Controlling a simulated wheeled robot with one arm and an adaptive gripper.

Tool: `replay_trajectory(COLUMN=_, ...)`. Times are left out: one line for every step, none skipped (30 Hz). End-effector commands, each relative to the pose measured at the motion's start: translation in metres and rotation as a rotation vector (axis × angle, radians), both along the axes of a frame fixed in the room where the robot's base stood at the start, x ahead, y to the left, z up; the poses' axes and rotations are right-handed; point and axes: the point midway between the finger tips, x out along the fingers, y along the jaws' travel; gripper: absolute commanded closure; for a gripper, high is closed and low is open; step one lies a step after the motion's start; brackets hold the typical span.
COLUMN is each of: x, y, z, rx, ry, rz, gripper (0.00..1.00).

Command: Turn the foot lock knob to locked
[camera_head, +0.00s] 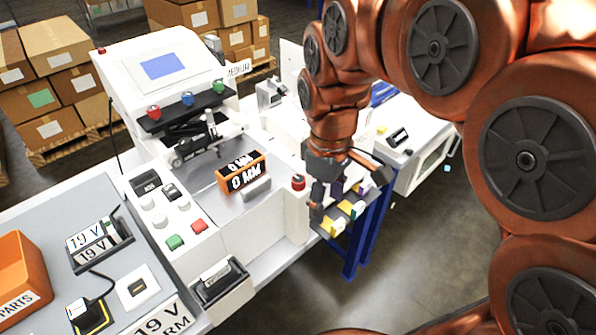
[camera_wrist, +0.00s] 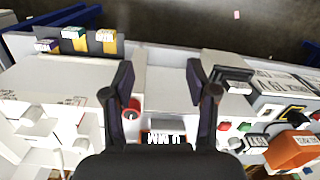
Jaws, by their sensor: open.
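My gripper (camera_head: 326,201) hangs open and empty beside the right side of the white plotter machine (camera_head: 268,222), close to a red mushroom button (camera_head: 298,182). In the wrist view my open gripper (camera_wrist: 160,76) has its two dark fingers apart over the machine's pale surface. The red button also shows in the wrist view (camera_wrist: 132,106), just inside the left finger. I cannot make out a knob labelled foot lock. Red (camera_head: 153,112), blue (camera_head: 187,99) and green (camera_head: 218,87) knobs sit on the machine's upper bar.
An orange-and-black labelled block (camera_head: 240,171) lies on the machine bed. A dark tray with yellow pieces (camera_head: 345,210) is just behind my gripper. The front panel holds a green button (camera_head: 175,242) and a red button (camera_head: 199,225). An orange parts bin (camera_head: 18,270) stands front left.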

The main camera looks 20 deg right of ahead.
Motion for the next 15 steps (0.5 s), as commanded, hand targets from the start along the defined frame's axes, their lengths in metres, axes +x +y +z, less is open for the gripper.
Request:
replay_trajectory(x=0.017, y=0.003, z=0.007, rx=0.004, ry=-0.010, rz=0.060, gripper=0.43)
replay_trajectory(x=0.027, y=0.004, z=0.010, rx=0.006, ry=-0.013, rz=0.100, gripper=0.43)
replay_trajectory(x=0.038, y=0.006, z=0.014, rx=0.009, ry=-0.018, rz=0.152, gripper=0.43)
replay_trajectory(x=0.047, y=0.008, z=0.018, rx=0.011, ry=-0.025, rz=0.191, gripper=0.43)
replay_trajectory(x=0.056, y=0.010, z=0.021, rx=0.013, ry=-0.030, rz=0.228, gripper=0.43)
replay_trajectory(x=0.066, y=0.012, z=0.023, rx=0.015, ry=-0.033, rz=0.275, gripper=0.43)
replay_trajectory(x=0.073, y=0.013, z=0.025, rx=0.016, ry=-0.038, rz=0.308, gripper=0.43)
replay_trajectory(x=0.081, y=0.014, z=0.028, rx=0.018, ry=-0.044, rz=0.339, gripper=0.43)
replay_trajectory(x=0.089, y=0.016, z=0.031, rx=0.018, ry=-0.051, rz=0.375, gripper=0.43)
replay_trajectory(x=0.094, y=0.017, z=0.032, rx=0.019, ry=-0.054, rz=0.400, gripper=0.43)
replay_trajectory(x=0.099, y=0.018, z=0.032, rx=0.019, ry=-0.055, rz=0.421, gripper=0.43)
replay_trajectory(x=0.104, y=0.019, z=0.033, rx=0.020, ry=-0.057, rz=0.445, gripper=0.43)
replay_trajectory(x=0.107, y=0.020, z=0.034, rx=0.020, ry=-0.060, rz=0.460, gripper=0.43)
replay_trajectory(x=0.110, y=0.020, z=0.035, rx=0.020, ry=-0.063, rz=0.472, gripper=0.43)
replay_trajectory(x=0.112, y=0.021, z=0.036, rx=0.020, ry=-0.065, rz=0.484, gripper=0.43)
